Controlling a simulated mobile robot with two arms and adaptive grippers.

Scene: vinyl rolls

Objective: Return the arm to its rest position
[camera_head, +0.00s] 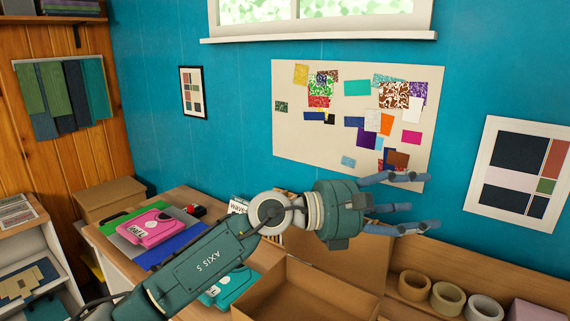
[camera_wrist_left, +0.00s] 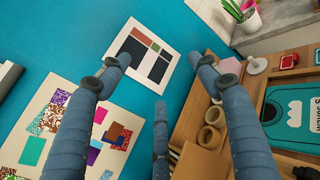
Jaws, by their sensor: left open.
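My left arm (camera_head: 205,262), dark green, reaches in from the bottom left of the head view. Its gripper (camera_head: 420,203) is raised over the open cardboard box, in front of the pinboard wall, with its blue-grey fingers pointing right. The fingers are spread apart with nothing between them. In the left wrist view the open gripper (camera_wrist_left: 158,62) shows three separate fingers against the teal wall and a framed print. My right gripper is in neither view.
An open cardboard box (camera_head: 290,292) stands on the bench below my left arm. A pink case (camera_head: 146,228) and a teal case (camera_head: 232,287) lie near it. Several vinyl rolls (camera_head: 447,298) stand at right. A pinboard (camera_head: 295,137) and framed print (camera_head: 517,172) hang behind.

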